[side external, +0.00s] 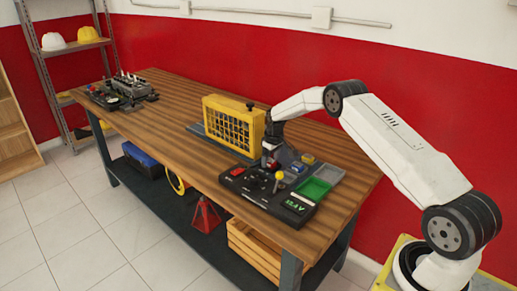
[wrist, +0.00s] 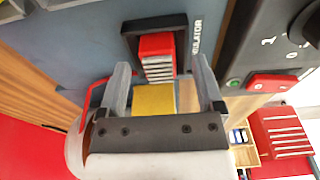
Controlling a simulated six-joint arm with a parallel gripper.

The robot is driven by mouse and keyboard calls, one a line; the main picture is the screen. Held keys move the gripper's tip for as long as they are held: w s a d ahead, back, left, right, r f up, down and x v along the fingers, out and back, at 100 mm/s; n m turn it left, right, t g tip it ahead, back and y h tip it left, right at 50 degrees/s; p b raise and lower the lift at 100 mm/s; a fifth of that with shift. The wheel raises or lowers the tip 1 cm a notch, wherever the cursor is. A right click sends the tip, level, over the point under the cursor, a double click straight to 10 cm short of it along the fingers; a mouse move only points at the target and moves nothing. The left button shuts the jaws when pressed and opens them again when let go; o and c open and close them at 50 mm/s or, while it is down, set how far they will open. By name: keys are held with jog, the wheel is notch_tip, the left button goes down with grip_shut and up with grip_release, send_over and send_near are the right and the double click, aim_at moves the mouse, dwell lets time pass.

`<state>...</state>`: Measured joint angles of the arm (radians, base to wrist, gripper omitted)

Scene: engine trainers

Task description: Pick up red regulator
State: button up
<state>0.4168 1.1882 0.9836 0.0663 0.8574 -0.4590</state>
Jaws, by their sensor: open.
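The red regulator (wrist: 156,56) shows in the wrist view as a ribbed red block. It sits in a black-framed slot on a grey panel, beside a label whose visible letters end in "ULATOR". My gripper (wrist: 162,70) is open, with one finger on each side of the line to the block. The block is just beyond the fingertips and I see no contact. A yellow surface (wrist: 153,97) shows between the fingers; I cannot tell what it belongs to. In the side view my gripper (side external: 270,155) points down over the trainer's back edge and mostly hides the regulator there.
The black trainer board (side external: 262,192) has a yellow-topped lever (side external: 279,175) close to my gripper. A yellow grille frame (side external: 232,126) stands just behind. A green tray (side external: 314,188) lies at the right. Another engine trainer (side external: 122,92) is at the table's far end.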

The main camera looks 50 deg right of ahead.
aim_at(270, 159)
grip_shut()
dwell(0.3)
jog(key=shift+r, duration=0.15)
jog(key=shift+r, duration=1.5)
jog(key=s+a+r, duration=0.2)
jog(key=s+r, duration=0.3)
jog(key=s, duration=0.1)
jog(key=s+a+r, duration=0.2)
jog(key=s+r, duration=0.2)
jog(key=s, duration=0.3)
jog(key=shift+a+r, duration=0.3)
jog(key=shift+r, duration=0.05)
jog(key=shift+s, duration=0.1)
